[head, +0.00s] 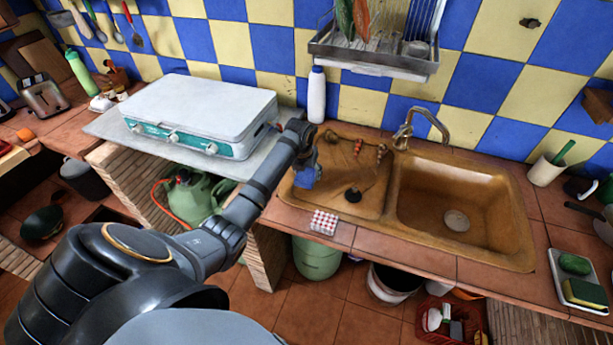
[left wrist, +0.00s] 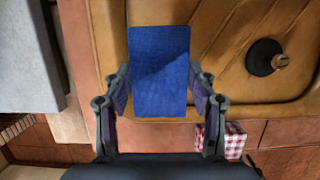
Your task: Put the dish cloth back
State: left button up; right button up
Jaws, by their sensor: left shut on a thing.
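A blue cloth (head: 306,178) is held in my left gripper (head: 307,160), over the left part of the brown sink unit (head: 340,211). In the left wrist view the blue cloth (left wrist: 160,62) lies between the two fingers of the left gripper (left wrist: 159,85), which is shut on it. A folded red-and-white checked cloth (head: 323,222) rests on the tiled counter edge in front of the sink. It also shows in the left wrist view (left wrist: 235,142), just right of the right finger. My right gripper is not in view.
A white stove (head: 200,108) stands left of my forearm. A white bottle (head: 316,95) and a tap (head: 425,119) stand behind the sink. A black plug (head: 353,194) lies on the drainboard. A dish rack (head: 375,50) hangs above. A sponge tray (head: 585,300) sits at right.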

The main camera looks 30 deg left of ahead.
aim_at(305, 173)
pick_arm(q)
jog(key=shift+w+a+f, duration=0.1)
jog(key=shift+a+f, duration=0.15)
jog(key=shift+f, duration=0.05)
notch_tip(305, 173, down, 2)
jog(key=shift+a+f+p, duration=0.1)
jog(key=shift+f+p, duration=0.1)
jog(key=shift+p, duration=0.45)
jog(key=shift+w+f, duration=0.1)
jog(key=shift+f, duration=0.4)
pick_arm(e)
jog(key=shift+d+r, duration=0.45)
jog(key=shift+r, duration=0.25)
pick_arm(q)
jog(key=shift+f, duration=0.2)
jog(key=o, duration=1.1)
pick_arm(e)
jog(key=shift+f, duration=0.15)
pick_arm(q)
jog(key=shift+r, duration=0.15)
